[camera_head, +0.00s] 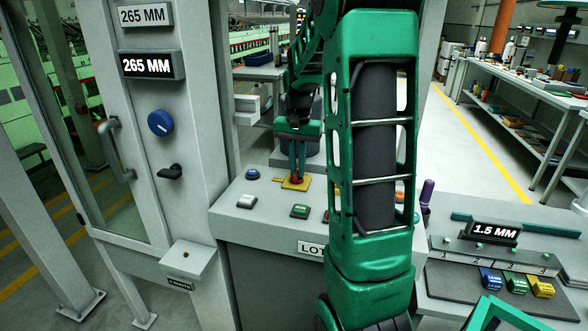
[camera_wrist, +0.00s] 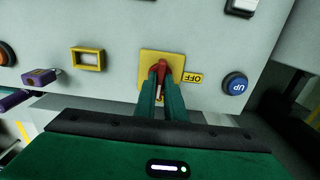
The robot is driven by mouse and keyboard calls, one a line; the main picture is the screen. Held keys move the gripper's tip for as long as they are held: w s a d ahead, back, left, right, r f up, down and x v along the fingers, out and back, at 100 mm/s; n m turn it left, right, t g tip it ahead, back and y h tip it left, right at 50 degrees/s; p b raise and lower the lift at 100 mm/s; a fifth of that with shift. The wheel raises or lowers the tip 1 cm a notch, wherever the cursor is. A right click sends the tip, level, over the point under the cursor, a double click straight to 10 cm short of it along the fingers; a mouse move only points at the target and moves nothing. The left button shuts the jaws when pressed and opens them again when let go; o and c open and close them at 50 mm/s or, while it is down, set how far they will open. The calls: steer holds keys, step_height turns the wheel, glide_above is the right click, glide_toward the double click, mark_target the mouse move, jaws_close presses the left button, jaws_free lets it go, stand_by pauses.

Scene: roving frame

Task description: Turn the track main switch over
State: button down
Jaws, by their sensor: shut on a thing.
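The switch is a red handle (camera_wrist: 159,69) on a yellow plate (camera_wrist: 176,60) on a grey panel, with a yellow OFF label (camera_wrist: 192,77) beside the plate. In the head view the yellow plate (camera_head: 297,184) lies on the sloped top of the grey console. My gripper (camera_wrist: 160,84) is shut on the red handle, with its green fingers on either side of it. In the head view my gripper (camera_head: 297,172) comes down onto the plate from above. The fingers hide part of the handle.
A blue UP button (camera_wrist: 236,83), a yellow frame (camera_wrist: 88,59) and a purple padlock (camera_wrist: 38,77) are near the switch. A green button (camera_head: 300,211) is also on the console. A cabinet with a blue knob (camera_head: 160,123) stands left. A 1.5 MM display (camera_head: 493,232) stands right.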

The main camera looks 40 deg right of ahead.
steer(key=shift+w+a, duration=0.1)
steer(key=shift+w, duration=0.05)
steer(key=c, duration=1.8)
jaws_free()
steer(key=shift+c, duration=0.2)
step_height(320, 180, up, 11)
steer(key=shift+f, duration=0.1)
steer(key=s+a+f+n, duration=0.2)
steer(key=s+a, duration=0.3)
steer(key=s, duration=0.3)
steer(key=s+a+f+n, duration=0.1)
steer(key=s+a+f, duration=0.3)
steer(key=s, duration=0.4)
steer(key=s+a+f+n, duration=0.2)
steer(key=s+a+f, duration=0.3)
steer(key=s, duration=0.3)
steer(key=shift+s+a+n, duration=0.25)
steer(key=shift+a+n, duration=0.05)
